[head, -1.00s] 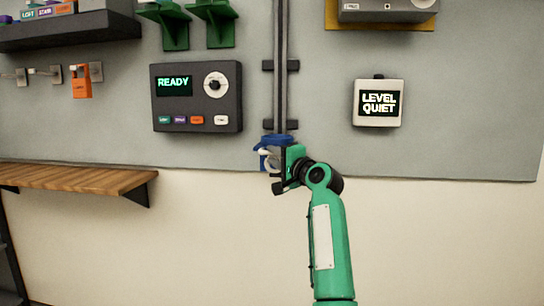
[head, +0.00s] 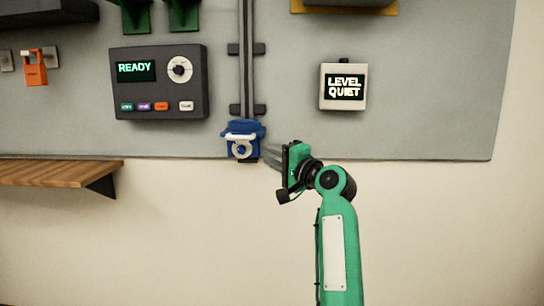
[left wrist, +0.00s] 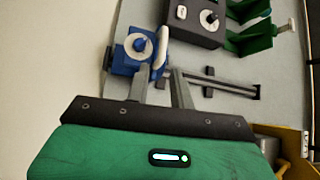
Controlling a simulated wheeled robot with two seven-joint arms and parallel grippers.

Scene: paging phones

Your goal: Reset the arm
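My left arm, green with black joints, rises from the bottom of the head view. Its left gripper (head: 271,157) has two grey fingers spread apart with nothing between them. It is just right of a blue device (head: 242,139) with a white handle and round white dial, at the foot of a vertical rail (head: 247,60). A small gap shows between fingertips and device. In the left wrist view the open left gripper (left wrist: 160,72) points towards the blue device (left wrist: 130,57), which lies beyond the fingertips. My right gripper is in neither view.
On the grey wall panel (head: 420,130) are a dark box (head: 158,105) reading READY and a white box (head: 343,103) reading LEVEL QUIET. A wooden shelf (head: 55,171) juts out below. The wall right of my arm is clear.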

